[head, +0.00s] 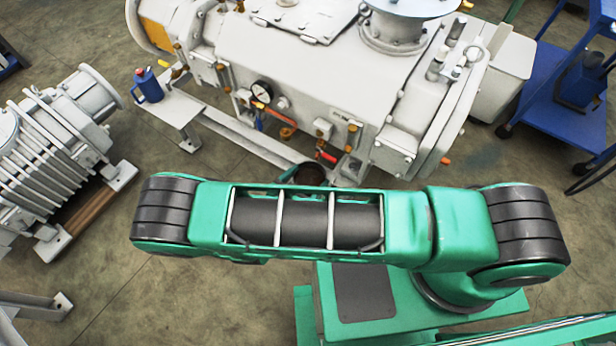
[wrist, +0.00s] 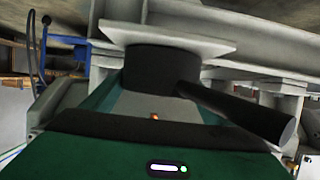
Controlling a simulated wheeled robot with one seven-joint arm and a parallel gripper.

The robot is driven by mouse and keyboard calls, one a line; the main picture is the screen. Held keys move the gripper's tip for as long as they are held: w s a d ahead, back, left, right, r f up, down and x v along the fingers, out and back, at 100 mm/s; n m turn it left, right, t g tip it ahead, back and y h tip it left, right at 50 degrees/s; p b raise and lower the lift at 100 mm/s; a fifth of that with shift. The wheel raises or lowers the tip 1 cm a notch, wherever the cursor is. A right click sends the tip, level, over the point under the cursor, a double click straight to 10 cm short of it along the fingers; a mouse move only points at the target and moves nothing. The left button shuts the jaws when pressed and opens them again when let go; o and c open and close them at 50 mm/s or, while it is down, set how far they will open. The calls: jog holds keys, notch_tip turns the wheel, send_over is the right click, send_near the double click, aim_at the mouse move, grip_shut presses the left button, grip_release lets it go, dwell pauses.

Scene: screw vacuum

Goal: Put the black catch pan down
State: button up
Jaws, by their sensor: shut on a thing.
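The black catch pan (wrist: 160,72) is in the upper middle of the wrist view, with a thick black handle (wrist: 240,112) running to the lower right. A pale flat plate lies against its upper edge in this view; I cannot tell whether they touch. My gripper (wrist: 155,112) is shut on the pan, but the exact grip is unclear. In the head view, a dark round rim, likely the pan (head: 309,174), shows just beyond my arm, below the machine's front. My arm hides the gripper and most of the pan there.
The big white vacuum machine (head: 310,75) fills the back, with a gauge and small valves on its front. A blue jug (head: 148,85) stands on a pale foot plate at left. A ribbed grey motor (head: 55,140) is at far left, a blue cart (head: 570,100) at right.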

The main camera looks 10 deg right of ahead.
jog(key=o, duration=1.3)
jog(key=shift+f, duration=0.1)
jog(key=v, duration=1.2)
